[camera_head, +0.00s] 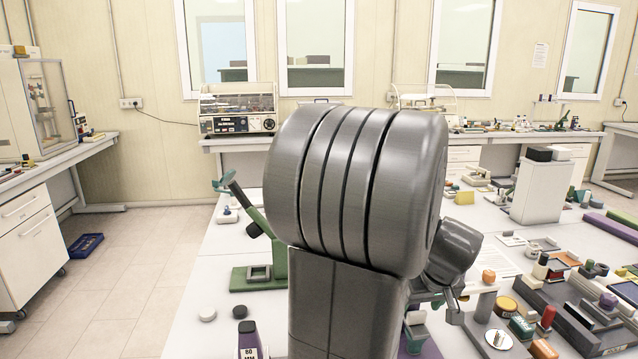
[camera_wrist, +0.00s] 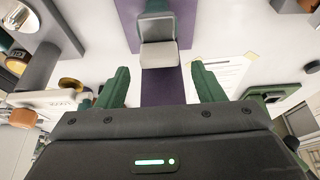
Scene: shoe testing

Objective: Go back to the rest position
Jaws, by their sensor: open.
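My gripper shows in the wrist view (camera_wrist: 158,80) with its two green fingers spread apart and nothing held between them. Beyond the fingers is a purple strip (camera_wrist: 157,88) with a pale grey block (camera_wrist: 159,55) on it. I cannot tell how far the fingers are from the block. In the head view my grey arm fills the middle and hides most of my gripper; only a small part of it shows to the right of the arm, above the white table (camera_head: 225,275).
The table's right side is crowded with a dark tray (camera_head: 575,320), small coloured parts and a white box (camera_head: 540,188). A green stand (camera_head: 262,245) is left of my arm. A lab bench with a device (camera_head: 238,110) stands behind. Open floor (camera_head: 115,265) lies at left.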

